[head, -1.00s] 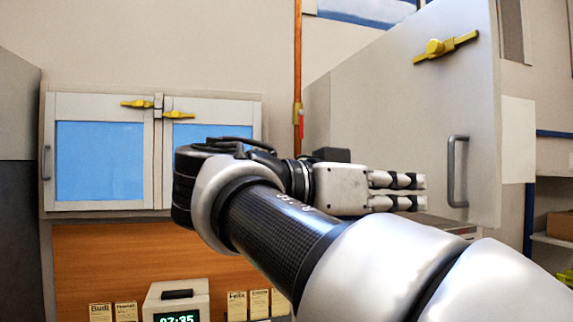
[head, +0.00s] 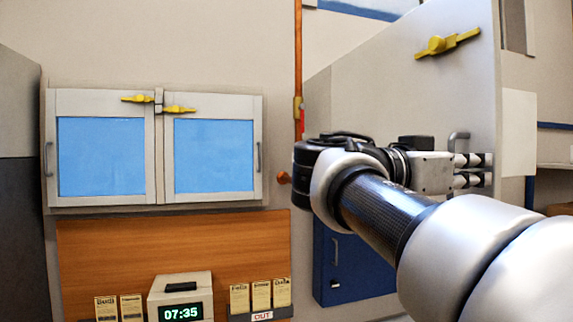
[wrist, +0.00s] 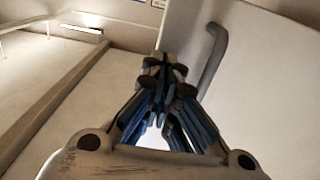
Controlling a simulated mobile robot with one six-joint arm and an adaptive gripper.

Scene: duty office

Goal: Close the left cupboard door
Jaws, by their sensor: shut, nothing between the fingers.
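The left cupboard door (head: 400,95) is a tall pale panel at the right of the head view. It stands open, with its outer face turned to the left. A yellow latch (head: 446,43) sits near its top and a grey bar handle (head: 459,139) near its free edge, its lower part hidden by my gripper. My gripper (head: 488,170) is shut and empty, in front of the door face by the handle. In the wrist view, the closed fingertips (wrist: 160,68) are left of the handle (wrist: 212,55). I cannot tell whether they touch the door.
A wall cupboard (head: 155,200) with two blue-paned doors, both shut, hangs at the left. Below are a clock (head: 180,300) and several small cards. A blue cabinet (head: 335,262) stands behind my arm. Shelving is partly visible at the far right.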

